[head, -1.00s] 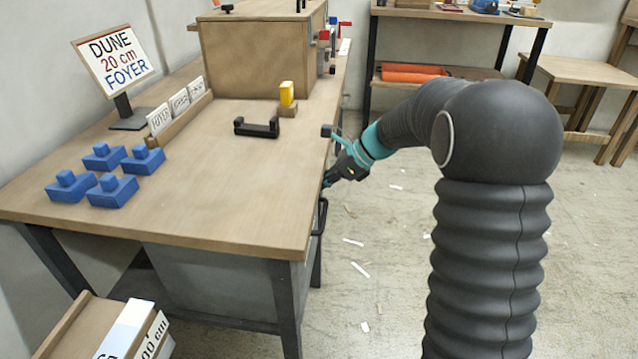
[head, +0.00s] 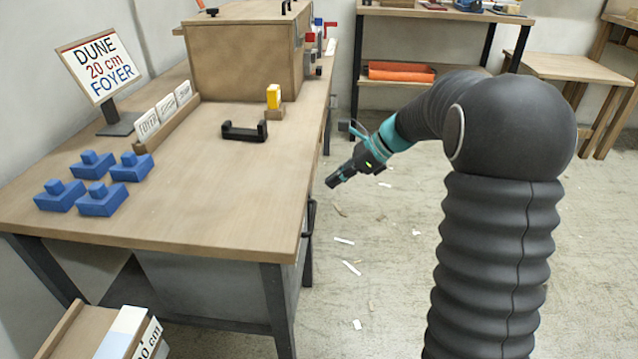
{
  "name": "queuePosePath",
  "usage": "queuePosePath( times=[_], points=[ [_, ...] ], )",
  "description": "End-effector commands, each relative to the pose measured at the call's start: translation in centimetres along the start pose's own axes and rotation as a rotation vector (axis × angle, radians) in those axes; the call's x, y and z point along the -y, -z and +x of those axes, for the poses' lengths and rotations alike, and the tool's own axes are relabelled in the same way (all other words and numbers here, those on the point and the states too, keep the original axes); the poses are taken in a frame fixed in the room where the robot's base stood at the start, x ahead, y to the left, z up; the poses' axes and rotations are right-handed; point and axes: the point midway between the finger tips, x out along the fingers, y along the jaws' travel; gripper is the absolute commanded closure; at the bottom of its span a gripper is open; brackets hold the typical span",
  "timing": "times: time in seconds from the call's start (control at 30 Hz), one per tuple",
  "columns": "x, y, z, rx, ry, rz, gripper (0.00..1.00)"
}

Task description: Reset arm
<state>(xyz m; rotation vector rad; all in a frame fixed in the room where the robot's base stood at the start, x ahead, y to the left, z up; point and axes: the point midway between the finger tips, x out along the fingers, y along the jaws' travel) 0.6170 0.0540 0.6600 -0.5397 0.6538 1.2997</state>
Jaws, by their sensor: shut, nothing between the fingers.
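My gripper (head: 333,181) is at the end of my dark arm with teal bands, just off the right edge of the workbench (head: 225,200). It points down and to the left, over the floor. The fingers look closed together and nothing shows between them. The gripper appears clear of the bench edge and of the dark handle (head: 311,217) below it.
On the bench are several blue blocks (head: 102,199), a black bracket (head: 244,132), a yellow piece (head: 274,96), a card rack (head: 172,122), a sign (head: 100,67) and a wooden box (head: 245,60). Paper scraps (head: 351,268) lie on open floor at right.

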Motion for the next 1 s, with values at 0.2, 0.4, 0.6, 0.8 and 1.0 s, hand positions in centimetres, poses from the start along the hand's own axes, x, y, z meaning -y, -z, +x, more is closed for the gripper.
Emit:
queuePosePath(
  times=[0.2, 0.4, 0.6, 0.8, 1.0],
  points=[
    [0.1, 0.0, -4.1, 0.000, 0.002, 0.001, 1.00],
    [0.0, 0.0, -6.1, -0.001, 0.000, 0.000, 1.00],
    [0.2, 0.1, -6.5, -0.007, 0.009, -0.086, 1.00],
    [-0.5, 3.5, -5.3, -0.105, -0.011, -0.316, 1.00],
    [-4.2, 6.7, -5.1, -0.242, -0.082, -0.587, 1.00]
  ],
)
